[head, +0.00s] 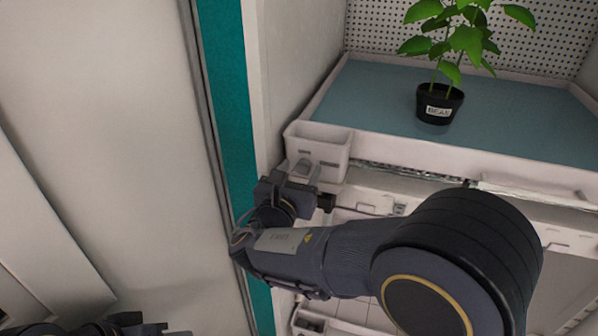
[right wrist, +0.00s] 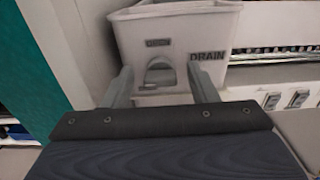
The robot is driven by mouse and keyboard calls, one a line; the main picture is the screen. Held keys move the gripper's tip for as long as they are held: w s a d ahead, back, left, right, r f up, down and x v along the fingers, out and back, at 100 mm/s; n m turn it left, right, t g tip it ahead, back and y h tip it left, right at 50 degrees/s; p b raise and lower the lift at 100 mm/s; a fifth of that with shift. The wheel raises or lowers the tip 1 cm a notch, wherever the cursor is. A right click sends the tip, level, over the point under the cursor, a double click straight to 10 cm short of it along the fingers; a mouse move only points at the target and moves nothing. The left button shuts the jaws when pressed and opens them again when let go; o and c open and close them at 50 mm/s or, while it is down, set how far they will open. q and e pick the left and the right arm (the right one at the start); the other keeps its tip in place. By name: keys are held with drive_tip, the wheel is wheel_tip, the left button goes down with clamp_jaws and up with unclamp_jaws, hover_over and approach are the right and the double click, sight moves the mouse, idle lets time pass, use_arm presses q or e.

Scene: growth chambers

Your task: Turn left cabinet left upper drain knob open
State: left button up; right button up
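The drain knob (right wrist: 160,76) is a small grey rounded piece on the front of a white drain box (right wrist: 183,35) labelled "DRAIN". In the head view the box (head: 318,146) sits at the left front corner of the upper tray, and the knob (head: 301,170) shows small beside my gripper. My right gripper (right wrist: 162,86) is open, with one finger on each side of the knob and gaps visible between. In the head view my right gripper (head: 303,181) is just in front of the box. My left gripper (head: 150,329) is only partly in view at the bottom left; its fingers are unclear.
A potted bean plant (head: 437,104) stands on the blue-green upper tray (head: 365,98). A teal strip (head: 232,100) and a pale panel (head: 95,120) lie left of the cabinet. A lower drain box (head: 310,323) shows below my right arm. Switches (right wrist: 297,99) line the rail right of the knob.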

drive_tip(key=c, duration=0.9)
drive_tip(key=shift+f+m+b, duration=0.15)
drive_tip(key=shift+m+b, duration=0.15)
drive_tip(key=shift+b, duration=0.4)
drive_tip(key=m+b, duration=0.4)
drive_tip(key=b, duration=0.3)
drive_tip(key=m+b, duration=0.5)
drive_tip(key=b, duration=0.1)
drive_tip(key=m+b, duration=0.5)
drive_tip(key=b, duration=0.2)
drive_tip(key=shift+d+f+b, duration=0.2)
drive_tip(key=shift+f+b, duration=0.1)
drive_tip(key=shift+b, duration=0.05)
drive_tip(key=shift+r+m+b, duration=0.15)
drive_tip(key=shift+m+b, duration=1.35)
drive_tip(key=shift+m, duration=0.2)
drive_tip(key=o, duration=1)
drive_tip(key=shift+r, duration=0.1)
drive_tip(key=shift+s, duration=0.1)
